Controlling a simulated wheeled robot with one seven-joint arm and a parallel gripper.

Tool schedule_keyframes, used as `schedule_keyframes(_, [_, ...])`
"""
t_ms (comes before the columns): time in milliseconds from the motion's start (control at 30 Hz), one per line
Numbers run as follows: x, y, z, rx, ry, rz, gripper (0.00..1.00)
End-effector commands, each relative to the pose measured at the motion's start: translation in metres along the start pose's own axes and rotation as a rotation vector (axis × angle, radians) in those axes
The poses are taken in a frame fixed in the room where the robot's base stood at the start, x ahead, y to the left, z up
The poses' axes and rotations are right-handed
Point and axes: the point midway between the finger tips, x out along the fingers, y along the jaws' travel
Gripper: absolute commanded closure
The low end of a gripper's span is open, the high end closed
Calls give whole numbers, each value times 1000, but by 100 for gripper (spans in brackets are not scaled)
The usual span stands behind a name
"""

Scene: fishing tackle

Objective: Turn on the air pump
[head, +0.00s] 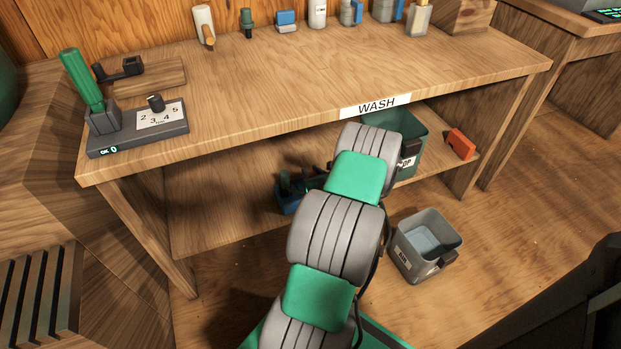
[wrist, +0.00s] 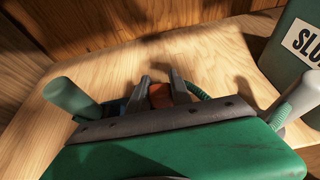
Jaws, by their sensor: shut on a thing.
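My gripper (wrist: 163,88) is in the wrist view, its two dark fingers closed around a small orange-red part (wrist: 160,96). Just left of the fingers a dark blue body (wrist: 117,108) shows, mostly hidden by my gripper's housing. In the head view a blue device (head: 289,196) with dark green upright parts sits on the lower shelf, left of my arm. It may be the air pump, but no label on it is readable. My arm hides my gripper's fingertips in the head view.
A green bin (head: 416,137) stands on the lower shelf behind my arm; its label shows in part. An orange box (head: 460,144) lies right of it. A grey bucket (head: 412,261) is on the floor. The WASH bench top (head: 290,85) overhangs the shelf.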

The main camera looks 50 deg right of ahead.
Motion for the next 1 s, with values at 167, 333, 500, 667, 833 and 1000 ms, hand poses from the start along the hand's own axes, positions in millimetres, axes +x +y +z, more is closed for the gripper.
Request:
schedule_keyframes(167, [-2,-2,-12,3,-158,-4,100])
schedule_keyframes(333, [-8,-2,-11,1,-295,-4,100])
schedule_keyframes(500, [-14,-1,-8,-1,-399,-2,100])
schedule_keyframes(667, [-17,0,-6,-2,-462,-1,100])
schedule_keyframes(833, [-19,0,-4,-2,-496,-1,100])
schedule_keyframes(1000, [-20,0,-4,-1,-505,-1,100])
